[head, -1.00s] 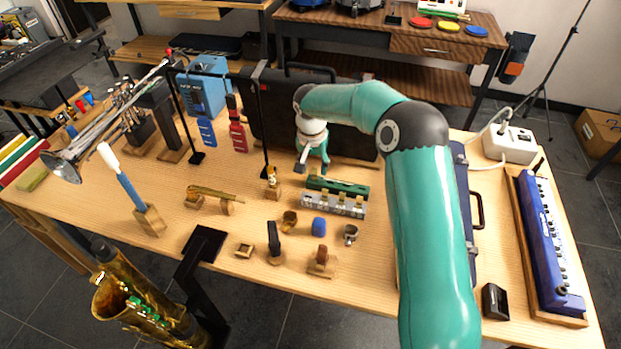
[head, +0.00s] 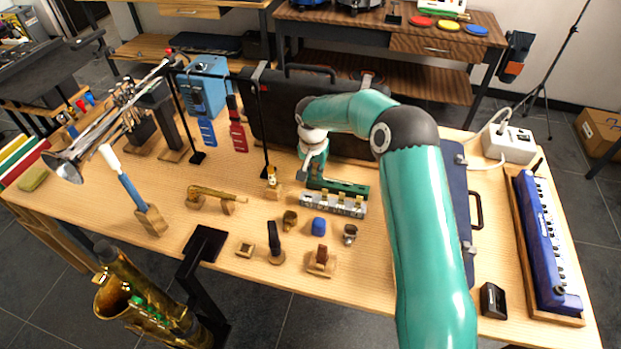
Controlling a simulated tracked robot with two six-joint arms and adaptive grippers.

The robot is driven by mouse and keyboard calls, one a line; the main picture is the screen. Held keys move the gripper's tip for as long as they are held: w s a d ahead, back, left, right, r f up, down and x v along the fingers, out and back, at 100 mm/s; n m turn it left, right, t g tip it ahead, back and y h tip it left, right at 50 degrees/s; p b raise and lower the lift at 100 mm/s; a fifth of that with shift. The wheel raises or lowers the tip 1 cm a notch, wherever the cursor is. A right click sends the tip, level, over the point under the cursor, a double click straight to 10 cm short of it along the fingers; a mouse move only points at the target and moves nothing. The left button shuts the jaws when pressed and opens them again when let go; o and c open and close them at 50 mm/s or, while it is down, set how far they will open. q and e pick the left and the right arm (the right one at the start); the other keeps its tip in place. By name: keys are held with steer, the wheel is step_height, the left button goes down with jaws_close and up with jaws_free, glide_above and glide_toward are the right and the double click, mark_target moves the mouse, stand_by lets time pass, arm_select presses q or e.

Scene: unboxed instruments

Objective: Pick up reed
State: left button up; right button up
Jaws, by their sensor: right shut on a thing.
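My right gripper (head: 314,176) reaches down at the left end of a green holder (head: 347,188) near the middle of the table. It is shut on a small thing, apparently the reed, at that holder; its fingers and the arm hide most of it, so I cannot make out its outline. A grey rack (head: 333,205) with several small tan pieces lies just in front of the green holder. My left gripper is not in view.
A black case (head: 275,110) stands behind the gripper, and a dark blue case (head: 457,170) is to the right. Thin black stands (head: 265,150) rise at the left.

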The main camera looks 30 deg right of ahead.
steer(key=shift+r, duration=0.1)
steer(key=shift+r, duration=0.85)
step_height(320, 180, up, 17)
steer(key=p, duration=0.2)
glide_toward(314, 174)
steer(key=s+a, duration=0.3)
steer(key=shift+s+a+f+b, duration=0.1)
steer(key=shift+f+b, duration=0.65)
steer(key=shift+f, duration=0.5)
steer(key=shift+a+f+b, duration=0.15)
steer(key=shift+f+b, duration=0.6)
steer(key=shift+f, duration=0.55)
steer(key=shift+b, duration=0.5)
steer(key=shift+f+b, duration=0.4)
steer(key=shift+b, duration=0.15)
steer(key=shift+f+b, duration=0.25)
steer(key=shift+b, duration=0.05)
